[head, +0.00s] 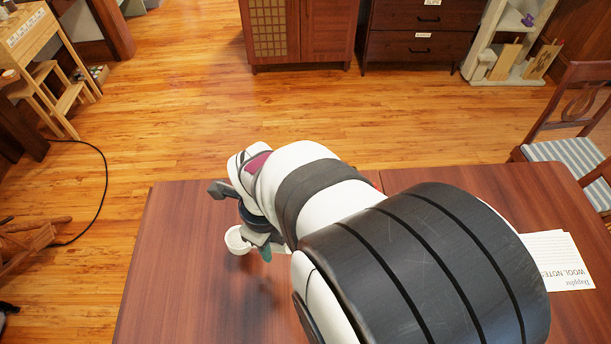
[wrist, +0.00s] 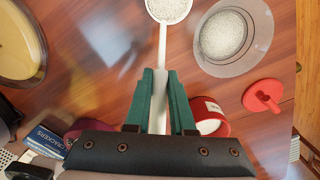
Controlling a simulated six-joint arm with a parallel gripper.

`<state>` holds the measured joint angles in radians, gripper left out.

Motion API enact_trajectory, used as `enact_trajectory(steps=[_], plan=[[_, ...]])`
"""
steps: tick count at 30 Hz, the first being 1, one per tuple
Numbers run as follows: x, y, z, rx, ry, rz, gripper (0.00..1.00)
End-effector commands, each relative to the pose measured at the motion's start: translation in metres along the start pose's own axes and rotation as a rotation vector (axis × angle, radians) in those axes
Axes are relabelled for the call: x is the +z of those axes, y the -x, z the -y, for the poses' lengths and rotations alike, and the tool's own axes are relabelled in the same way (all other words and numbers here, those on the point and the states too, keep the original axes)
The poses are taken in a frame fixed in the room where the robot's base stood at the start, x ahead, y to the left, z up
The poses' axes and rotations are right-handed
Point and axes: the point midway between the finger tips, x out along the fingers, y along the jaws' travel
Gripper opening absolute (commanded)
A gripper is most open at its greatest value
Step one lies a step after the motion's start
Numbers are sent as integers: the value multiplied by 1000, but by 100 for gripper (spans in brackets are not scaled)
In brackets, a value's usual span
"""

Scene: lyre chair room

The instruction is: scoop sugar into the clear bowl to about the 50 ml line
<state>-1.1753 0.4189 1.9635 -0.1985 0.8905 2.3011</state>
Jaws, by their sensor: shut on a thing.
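My gripper (wrist: 160,78) is shut on the white handle of a scoop (wrist: 167,10), gripped between its green fingers. The scoop's cup holds pale granular sugar and is cut by the top edge of the wrist view. In the head view the white scoop (head: 238,240) shows beside my gripper (head: 262,247), over the table. The clear bowl (wrist: 256,60) is to the right of the scoop in the wrist view, with pale granules inside. Its volume lines are not readable. A red canister (wrist: 218,129) with white contents sits below the bowl. My arm hides the bowl and canister in the head view.
A red lid (wrist: 263,95) lies right of the canister. A round yellowish dish (wrist: 22,45) is at upper left, and a blue crackers box (wrist: 42,139) at lower left. A printed paper (head: 556,262) lies on the table's right. The table's left part (head: 180,260) looks clear.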

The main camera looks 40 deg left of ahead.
Motion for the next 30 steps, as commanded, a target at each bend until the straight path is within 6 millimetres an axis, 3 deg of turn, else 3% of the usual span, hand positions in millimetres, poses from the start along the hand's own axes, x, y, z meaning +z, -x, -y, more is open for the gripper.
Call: enact_trajectory(steps=[7, 17, 30], plan=[[0, -6, -18, -44, -222, 11, 0], [0, -6, -18, -49, -240, 18, 0], [-8, -5, 1, 64, -245, 43, 0]])
